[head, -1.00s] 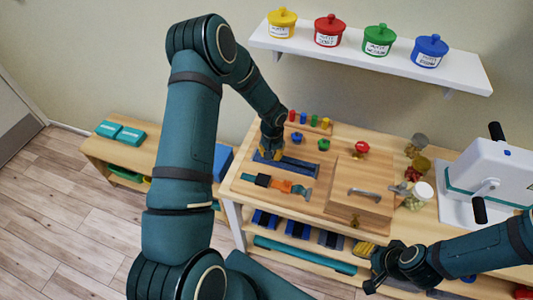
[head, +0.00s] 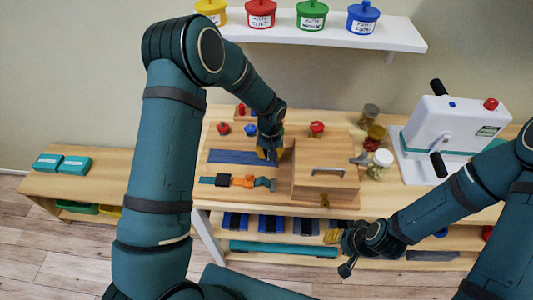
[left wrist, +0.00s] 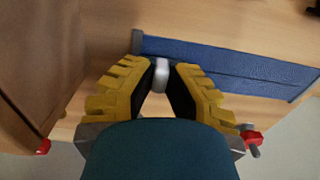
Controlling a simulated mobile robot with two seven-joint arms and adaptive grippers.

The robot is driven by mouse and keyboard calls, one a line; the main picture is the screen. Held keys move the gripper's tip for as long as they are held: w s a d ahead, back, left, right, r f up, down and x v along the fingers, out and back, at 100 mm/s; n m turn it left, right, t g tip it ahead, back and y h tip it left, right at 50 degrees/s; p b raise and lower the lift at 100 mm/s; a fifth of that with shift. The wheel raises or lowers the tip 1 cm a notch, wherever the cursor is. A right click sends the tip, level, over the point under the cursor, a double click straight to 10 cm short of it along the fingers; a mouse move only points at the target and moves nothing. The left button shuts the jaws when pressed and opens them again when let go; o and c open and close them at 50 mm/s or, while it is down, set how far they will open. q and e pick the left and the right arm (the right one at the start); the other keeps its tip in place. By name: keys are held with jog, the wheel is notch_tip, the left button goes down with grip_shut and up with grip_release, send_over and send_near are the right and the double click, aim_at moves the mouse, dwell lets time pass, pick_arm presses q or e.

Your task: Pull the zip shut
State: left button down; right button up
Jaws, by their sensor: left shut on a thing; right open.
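The zip is on a flat blue fabric strip (head: 236,157) on the wooden table, left of the wooden box. The strip also shows in the left wrist view (left wrist: 240,70), with a line along its length. My left gripper (head: 268,154) is over the strip's right end, close to the box. In the left wrist view its yellow fingers (left wrist: 161,68) are shut on a small pale grey zip pull (left wrist: 161,78), near the strip's grey end bar. My right gripper (head: 339,254) is open and empty in front of the table, low by the shelf.
The wooden box (head: 325,180) with a metal handle stands close right of my left gripper. A strap with an orange buckle (head: 242,181) lies in front of the strip. Jars (head: 380,160) and a white crank machine (head: 450,140) stand farther right.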

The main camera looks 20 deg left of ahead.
pick_arm(q)
jog(key=shift+d+f, duration=0.1)
jog(key=shift+d, duration=0.15)
jog(key=c, duration=1)
grip_release()
jog(key=shift+r, duration=0.25)
notch_tip(320, 180, up, 12)
jog(key=shift+f, duration=0.2)
jog(key=shift+f, duration=0.1)
